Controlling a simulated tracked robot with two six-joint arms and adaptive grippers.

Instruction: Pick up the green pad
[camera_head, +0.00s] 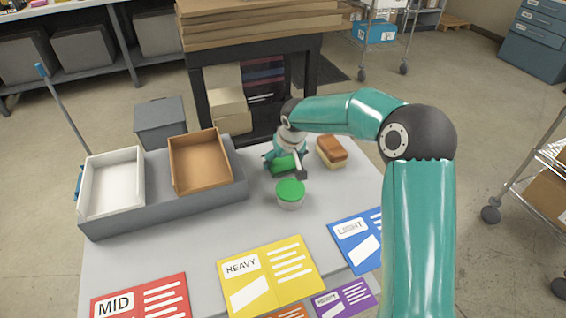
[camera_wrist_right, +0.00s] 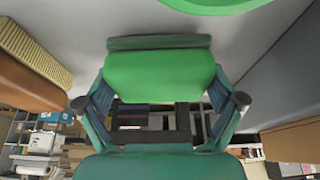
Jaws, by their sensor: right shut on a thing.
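The green pad (camera_head: 285,165) is at the back of the grey table, between the fingers of my right gripper (camera_head: 287,162). In the right wrist view the green pad (camera_wrist_right: 160,74) fills the space between the two fingers, and my right gripper (camera_wrist_right: 162,100) is shut on it. A darker strip shows along the pad's far edge. I cannot tell whether the pad touches the table. My left gripper is not in view.
A green-lidded jar (camera_head: 290,193) stands just in front of the pad. A brown-and-yellow block (camera_head: 331,151) is to its right. A grey tray (camera_head: 170,216) holding a white bin (camera_head: 112,184) and a brown bin (camera_head: 200,163) is to the left. Coloured cards lie in front.

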